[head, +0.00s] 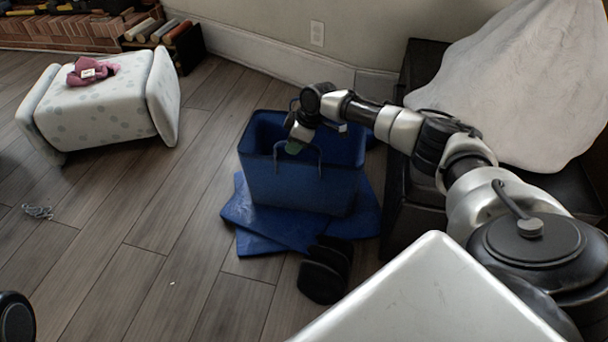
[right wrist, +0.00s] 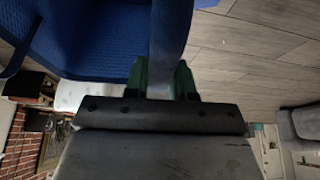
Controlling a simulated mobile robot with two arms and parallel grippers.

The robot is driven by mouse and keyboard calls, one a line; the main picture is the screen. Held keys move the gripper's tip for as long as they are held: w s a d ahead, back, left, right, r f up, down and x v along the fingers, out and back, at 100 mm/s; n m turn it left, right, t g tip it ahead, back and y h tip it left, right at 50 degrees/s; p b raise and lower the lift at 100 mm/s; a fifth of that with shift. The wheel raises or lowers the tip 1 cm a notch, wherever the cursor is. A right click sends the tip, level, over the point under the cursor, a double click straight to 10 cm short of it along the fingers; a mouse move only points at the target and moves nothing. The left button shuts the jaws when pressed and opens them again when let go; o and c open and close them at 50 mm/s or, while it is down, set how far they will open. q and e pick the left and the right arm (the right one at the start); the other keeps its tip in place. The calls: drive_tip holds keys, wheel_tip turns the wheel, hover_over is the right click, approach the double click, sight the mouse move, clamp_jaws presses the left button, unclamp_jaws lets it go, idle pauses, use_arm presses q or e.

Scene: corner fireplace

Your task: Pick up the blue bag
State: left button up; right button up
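The blue bag (head: 300,185) stands upright and open-topped on the floor in the middle of the head view, with a thin handle on its front side. My right gripper (head: 296,147) is at the bag's front rim, by the handle. In the right wrist view, the green fingertips of my right gripper (right wrist: 163,80) are close together, with a blue strap (right wrist: 170,35) filling the narrow gap between them. The bag's woven blue side (right wrist: 95,45) shows to the left there. My left gripper is not in view.
Flat blue pieces (head: 268,226) lie under and around the bag, with dark rounded objects (head: 325,272) in front. A black cabinet (head: 413,200) stands close on the right. A white spotted stool (head: 105,110) lies at left. Wooden floor (head: 150,225) is mostly clear left of the bag.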

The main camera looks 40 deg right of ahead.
clamp_jaws()
idle(1.1)
